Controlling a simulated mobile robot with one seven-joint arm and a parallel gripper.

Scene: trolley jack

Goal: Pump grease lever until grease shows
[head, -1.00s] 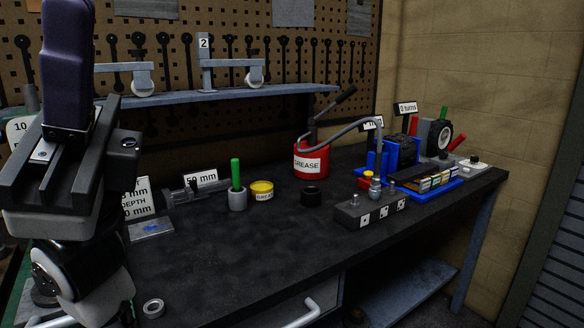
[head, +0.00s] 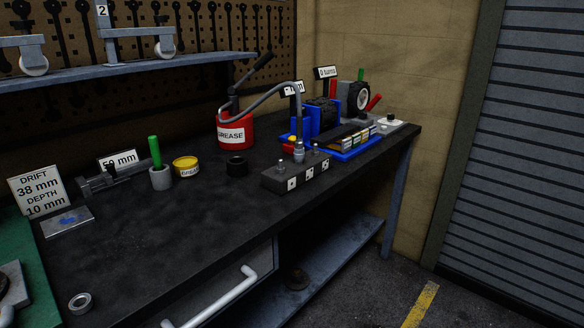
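A red grease pump (head: 236,132) labelled GREASE stands at the back of the black workbench. Its black lever (head: 250,76) slants up to the right. I cannot tell if grease shows at the fittings. My gripper is not in view.
A blue tray (head: 350,146) lies right of the block. Floor is clear by the shutter (head: 520,150).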

